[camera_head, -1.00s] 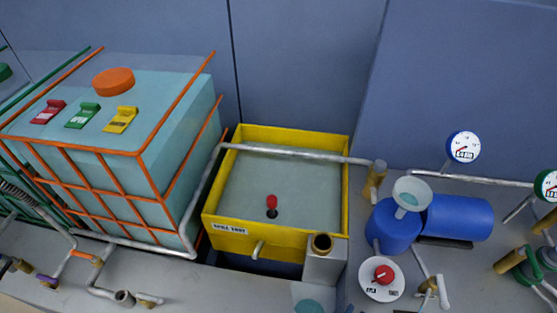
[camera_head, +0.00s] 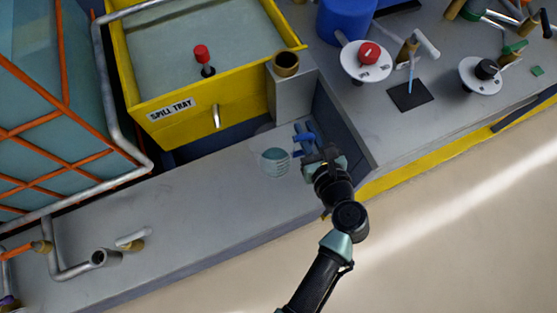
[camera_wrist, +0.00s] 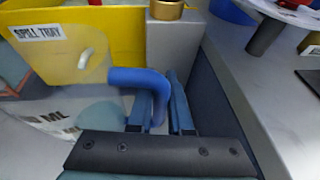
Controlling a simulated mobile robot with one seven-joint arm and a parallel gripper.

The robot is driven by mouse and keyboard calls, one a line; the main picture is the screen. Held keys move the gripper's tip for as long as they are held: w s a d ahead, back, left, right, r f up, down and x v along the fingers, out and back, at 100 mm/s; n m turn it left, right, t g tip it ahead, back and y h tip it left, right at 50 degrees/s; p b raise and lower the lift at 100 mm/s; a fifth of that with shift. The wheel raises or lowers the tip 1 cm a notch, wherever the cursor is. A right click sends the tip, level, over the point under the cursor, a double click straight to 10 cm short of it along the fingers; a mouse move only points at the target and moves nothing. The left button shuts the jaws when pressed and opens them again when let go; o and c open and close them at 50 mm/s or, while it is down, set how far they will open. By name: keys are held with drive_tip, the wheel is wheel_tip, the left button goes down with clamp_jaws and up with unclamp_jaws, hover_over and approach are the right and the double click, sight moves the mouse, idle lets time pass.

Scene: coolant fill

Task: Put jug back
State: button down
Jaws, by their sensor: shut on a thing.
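The jug (camera_head: 273,160) is clear, with teal liquid low in it and a blue handle. It is on or just above the grey ledge in front of the spill tray; I cannot tell whether it touches. My gripper (camera_head: 306,146) is shut on the handle, coming from the lower right. In the wrist view the blue handle (camera_wrist: 142,78) passes between my fingers (camera_wrist: 167,108). There the clear body of the jug (camera_wrist: 60,105) fills the left side, with part of a label showing "ML". Its base is hidden.
The yellow spill tray (camera_head: 180,103) stands behind, with a red-topped knob and a spout. A grey block with a brass cup (camera_head: 286,64) is right of the tray. A raised counter with a red-knob dial (camera_head: 367,61) lies right. The ledge (camera_head: 215,190) left of the jug is clear.

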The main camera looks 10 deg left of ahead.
drive_tip(key=shift+n+g+y, duration=0.5)
drive_tip(key=shift+n+y, duration=0.3)
drive_tip(key=f+b, duration=0.2)
drive_tip(key=f, duration=0.2)
drive_tip(key=w+f+b, duration=0.1)
drive_tip(key=f+b, duration=0.1)
drive_tip(key=f, duration=0.3)
drive_tip(key=f+b, duration=0.3)
drive_tip(key=f, duration=0.1)
drive_tip(key=shift+w+a+f, duration=0.15)
drive_tip(key=shift+w+f, duration=0.05)
drive_tip(key=shift+w, duration=0.15)
drive_tip(key=shift+f, duration=0.15)
drive_tip(key=c, duration=0.8)
unclamp_jaws()
drive_tip(key=shift+c, duration=0.2)
drive_tip(key=shift+r, duration=0.25)
drive_tip(key=p+v, duration=0.2)
drive_tip(key=v, duration=1)
